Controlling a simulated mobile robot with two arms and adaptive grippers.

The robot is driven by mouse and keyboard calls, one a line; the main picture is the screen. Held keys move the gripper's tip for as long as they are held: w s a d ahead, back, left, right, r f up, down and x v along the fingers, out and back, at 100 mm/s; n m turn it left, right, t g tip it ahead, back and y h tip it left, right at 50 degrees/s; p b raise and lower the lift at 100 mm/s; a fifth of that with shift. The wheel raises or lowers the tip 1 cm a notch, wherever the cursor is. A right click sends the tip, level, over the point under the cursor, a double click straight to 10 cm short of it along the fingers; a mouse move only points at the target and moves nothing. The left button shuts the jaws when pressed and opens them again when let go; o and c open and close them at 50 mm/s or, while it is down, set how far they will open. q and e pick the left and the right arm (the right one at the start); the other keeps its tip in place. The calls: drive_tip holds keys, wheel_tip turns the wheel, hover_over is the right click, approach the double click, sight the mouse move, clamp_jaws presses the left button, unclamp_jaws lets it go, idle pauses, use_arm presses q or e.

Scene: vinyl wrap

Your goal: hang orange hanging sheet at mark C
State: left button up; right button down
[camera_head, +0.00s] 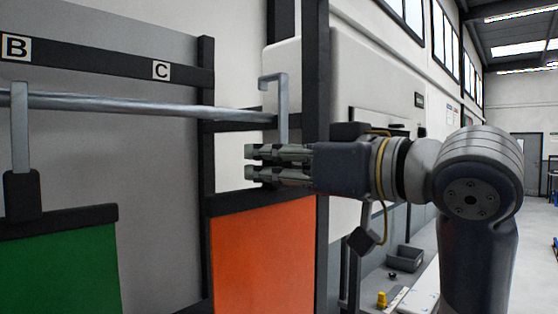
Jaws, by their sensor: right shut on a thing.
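The orange hanging sheet (262,258) has a dark top bar and a grey hook (281,95) above it. My right gripper (250,162) is shut on the sheet's holder, between the hook and the top bar; the grip hides that part. The hook is near the right end of the metal rail (130,103), and I cannot tell whether it touches the rail. Mark C (161,70) is on the dark board above the rail, left of the hook. My left gripper is not in view.
A green sheet (60,265) hangs from the rail by a grey hook below mark B (16,48). The rail below mark C is bare. A dark post (316,60) stands behind my right gripper. A grey bin (405,257) and a yellow item (382,300) are at the lower right.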

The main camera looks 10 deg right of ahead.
drive_tip(key=f+p+x, duration=0.1)
drive_tip(key=x, duration=1.3)
drive_tip(key=shift+w+a+f+p, duration=0.25)
drive_tip(key=shift+f+p, duration=0.05)
drive_tip(key=shift+f, duration=0.1)
idle(0.4)
